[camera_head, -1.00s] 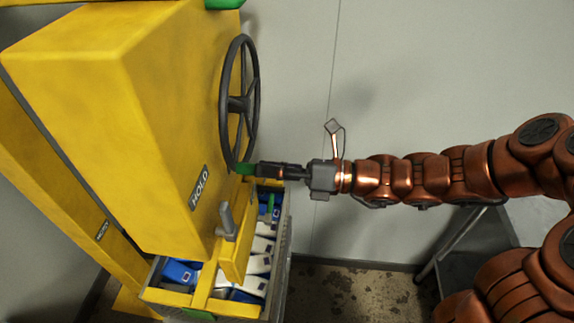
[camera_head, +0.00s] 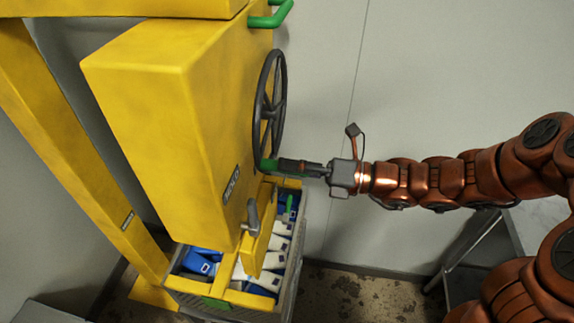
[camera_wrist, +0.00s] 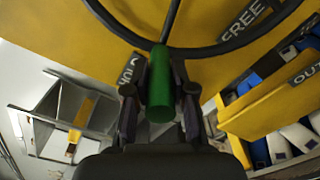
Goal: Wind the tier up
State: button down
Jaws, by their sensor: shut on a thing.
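A dark handwheel (camera_head: 281,105) stands on the side of a yellow housing (camera_head: 180,110). A green handle knob (camera_head: 268,165) sits at the wheel's lower rim. My gripper (camera_head: 278,166) reaches in from the right and is shut on this knob. In the wrist view the green knob (camera_wrist: 160,85) lies between my two fingers (camera_wrist: 160,105), with the wheel rim (camera_wrist: 205,50) just beyond. Below the housing is a tier, a grey-walled crate (camera_head: 290,262) under a yellow frame, filled with several blue and white packs (camera_head: 268,281).
A "HOLD" label (camera_head: 231,185) and a grey lever (camera_head: 252,215) are on the housing's lower side. The wrist view shows "FREE" (camera_wrist: 250,18) and "OUT" (camera_wrist: 305,74) labels. A green handle (camera_head: 272,15) is at the top. A metal table (camera_head: 475,240) stands at right.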

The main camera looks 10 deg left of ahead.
jog(key=shift+r, duration=0.15)
jog(key=c, duration=1.1)
grip_release()
jog(key=shift+s+d, duration=0.15)
jog(key=shift+d, duration=0.05)
jog(key=shift+o, duration=0.7)
jog(key=shift+a, duration=0.15)
jog(key=shift+d, duration=0.7)
jog(key=d, duration=1)
jog(key=shift+w+d, duration=0.2)
jog(key=shift+d, duration=0.15)
jog(key=shift+s, duration=0.1)
